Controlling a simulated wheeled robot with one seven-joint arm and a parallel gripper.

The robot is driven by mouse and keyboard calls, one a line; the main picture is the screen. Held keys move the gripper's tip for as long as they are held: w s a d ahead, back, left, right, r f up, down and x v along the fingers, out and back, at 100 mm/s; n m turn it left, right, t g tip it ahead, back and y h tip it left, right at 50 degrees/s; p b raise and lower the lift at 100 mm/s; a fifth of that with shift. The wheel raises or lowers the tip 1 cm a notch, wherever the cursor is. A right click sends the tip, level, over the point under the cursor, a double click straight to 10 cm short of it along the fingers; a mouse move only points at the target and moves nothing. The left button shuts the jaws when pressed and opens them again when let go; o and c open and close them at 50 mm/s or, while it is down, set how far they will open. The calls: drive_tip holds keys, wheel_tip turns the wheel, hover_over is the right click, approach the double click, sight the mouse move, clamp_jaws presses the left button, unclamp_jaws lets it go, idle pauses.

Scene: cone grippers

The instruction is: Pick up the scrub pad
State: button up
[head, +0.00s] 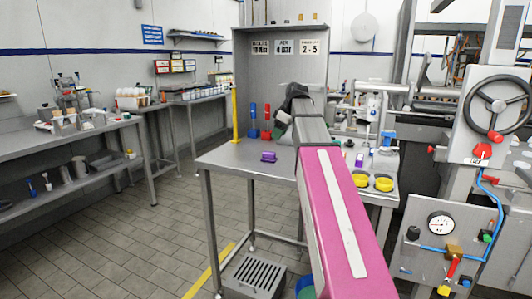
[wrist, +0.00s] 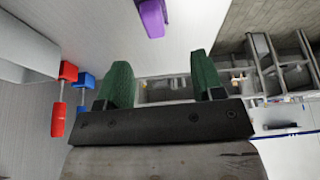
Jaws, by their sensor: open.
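The scrub pad appears to be the small purple block (head: 268,157) lying on the metal table (head: 225,160), left of my arm. It also shows in the wrist view as a purple piece (wrist: 152,17) at the top edge, partly cut off. My gripper (wrist: 163,78) is open, with its two green fingers apart and nothing between them. In the head view, my gripper (head: 281,127) is above the table, to the right of and beyond the purple block, mostly hidden by my own arm. The gripper and the block are apart.
A red-handled tool (head: 253,122) and a blue-handled tool (head: 267,122) stand behind the block, with a yellow post (head: 235,115) to their left. Yellow round dishes (head: 384,184) sit right of my arm. The table's left front is clear.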

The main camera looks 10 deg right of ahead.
sight(269, 152)
drive_tip(key=shift+w+x, duration=0.2)
drive_tip(key=shift+x, duration=1.65)
drive_tip(key=shift+w+x, duration=0.25)
drive_tip(key=shift+x, duration=1.6)
drive_tip(key=shift+w+x, duration=0.2)
drive_tip(key=shift+x, duration=1.65)
drive_tip(key=shift+r, duration=0.15)
drive_tip(key=c, duration=0.7)
